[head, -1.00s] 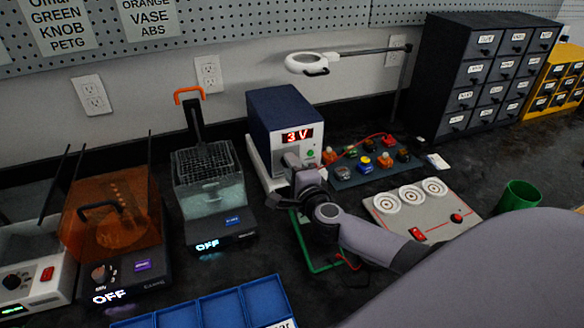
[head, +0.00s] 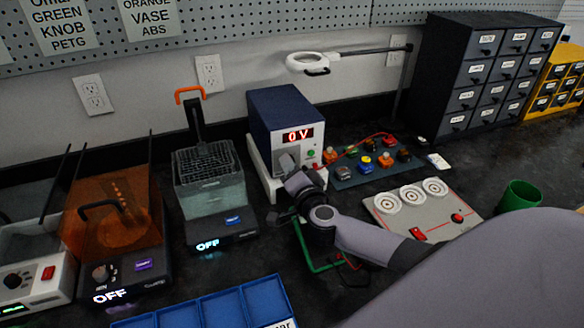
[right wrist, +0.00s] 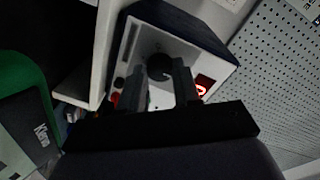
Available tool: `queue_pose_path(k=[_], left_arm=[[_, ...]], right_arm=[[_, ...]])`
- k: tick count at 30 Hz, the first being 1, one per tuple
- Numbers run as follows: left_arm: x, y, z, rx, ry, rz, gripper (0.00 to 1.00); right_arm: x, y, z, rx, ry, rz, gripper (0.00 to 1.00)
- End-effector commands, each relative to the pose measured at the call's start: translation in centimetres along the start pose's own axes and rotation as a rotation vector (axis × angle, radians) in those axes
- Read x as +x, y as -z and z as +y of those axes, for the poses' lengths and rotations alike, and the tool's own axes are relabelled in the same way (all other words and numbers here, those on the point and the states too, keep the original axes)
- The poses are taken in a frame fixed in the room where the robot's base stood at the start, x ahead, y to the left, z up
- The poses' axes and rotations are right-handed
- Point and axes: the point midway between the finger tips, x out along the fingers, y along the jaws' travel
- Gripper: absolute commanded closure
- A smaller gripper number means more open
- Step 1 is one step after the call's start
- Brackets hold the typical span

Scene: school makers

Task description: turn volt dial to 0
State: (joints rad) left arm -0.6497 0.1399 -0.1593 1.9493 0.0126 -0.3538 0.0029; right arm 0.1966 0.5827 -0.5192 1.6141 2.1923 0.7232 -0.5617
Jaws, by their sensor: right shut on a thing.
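The power supply (head: 275,112) is a dark blue box with a white front, standing at the back middle of the bench. Its red display (head: 298,135) reads "0 V". My right gripper (head: 290,165) is at the lower left of its front panel. In the right wrist view the round dark volt dial (right wrist: 160,67) sits between the two fingers of my right gripper (right wrist: 158,85), which is shut on it. In the head view the gripper hides the dial. My left gripper is not in view.
A board with coloured buttons (head: 345,180) stands right of the supply. A panel with three white discs (head: 388,203) lies in front of it. A tank machine reading "OFF" (head: 210,190) is to the left, and blue trays (head: 265,295) are in front.

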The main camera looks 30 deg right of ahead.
Motion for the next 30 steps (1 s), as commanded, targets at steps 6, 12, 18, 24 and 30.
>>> queue_pose_path(k=[6, 12, 18, 24, 30], left_arm=[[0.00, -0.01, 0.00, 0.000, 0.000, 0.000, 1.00], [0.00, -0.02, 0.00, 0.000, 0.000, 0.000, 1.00], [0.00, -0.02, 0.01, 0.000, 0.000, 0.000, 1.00], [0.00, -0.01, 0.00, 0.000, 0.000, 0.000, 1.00], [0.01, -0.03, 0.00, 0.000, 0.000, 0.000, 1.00]], right_arm=[[-0.06, -0.12, 0.13, -0.020, -0.002, -0.001, 0.98], [-0.06, -0.12, 0.14, -0.020, -0.003, -0.001, 0.98], [-0.06, -0.11, 0.13, -0.019, -0.002, -0.001, 0.42], [-0.03, -0.06, 0.06, -0.018, -0.001, 0.000, 0.42], [-0.72, -0.08, 0.13, -0.017, -0.002, 0.000, 0.42]])
